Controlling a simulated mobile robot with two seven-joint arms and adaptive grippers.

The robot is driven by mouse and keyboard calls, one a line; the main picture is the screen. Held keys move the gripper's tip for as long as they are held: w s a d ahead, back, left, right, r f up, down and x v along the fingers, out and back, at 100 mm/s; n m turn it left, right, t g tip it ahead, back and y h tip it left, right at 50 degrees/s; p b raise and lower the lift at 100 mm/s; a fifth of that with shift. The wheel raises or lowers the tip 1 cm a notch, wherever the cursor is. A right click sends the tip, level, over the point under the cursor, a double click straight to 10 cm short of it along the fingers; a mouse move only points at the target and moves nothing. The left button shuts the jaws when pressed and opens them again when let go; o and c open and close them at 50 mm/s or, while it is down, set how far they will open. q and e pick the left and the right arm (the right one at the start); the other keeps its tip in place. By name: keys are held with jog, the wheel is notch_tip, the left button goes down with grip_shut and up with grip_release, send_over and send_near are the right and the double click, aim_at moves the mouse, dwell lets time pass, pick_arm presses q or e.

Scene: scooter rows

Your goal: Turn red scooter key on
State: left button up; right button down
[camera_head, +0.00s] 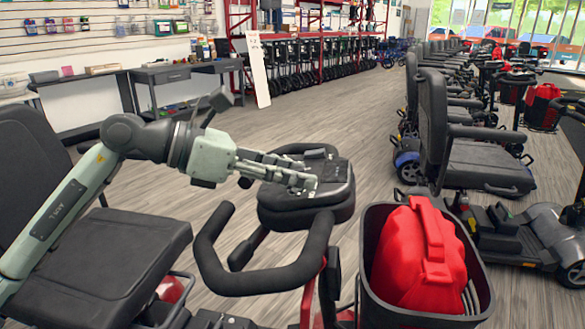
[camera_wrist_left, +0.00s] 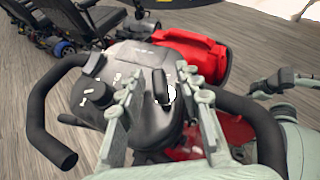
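The scooter's black control console (camera_head: 325,203) sits at the middle of its looped black handlebar (camera_head: 255,280). The console (camera_wrist_left: 140,140) also shows in the left wrist view. My left gripper (camera_head: 310,183) is over the console's top. In the left wrist view my left gripper (camera_wrist_left: 160,78) is open, with its fingers apart on either side of a dark upright piece with a pale ring (camera_wrist_left: 171,94). This piece may be the key. A gap shows between it and the fingers. In the head view the fingers cover that spot. My right gripper is not in view.
A black basket (camera_head: 480,305) holding a red container (camera_head: 420,258) stands right of the console. The scooter's black seat (camera_head: 105,265) is at left. A row of scooters (camera_head: 470,160) stands at right. Grey floor (camera_head: 320,125) is open behind the console.

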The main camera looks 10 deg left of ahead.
pick_arm(q)
grip_shut()
jog(key=shift+w, duration=0.1)
dwell(0.3)
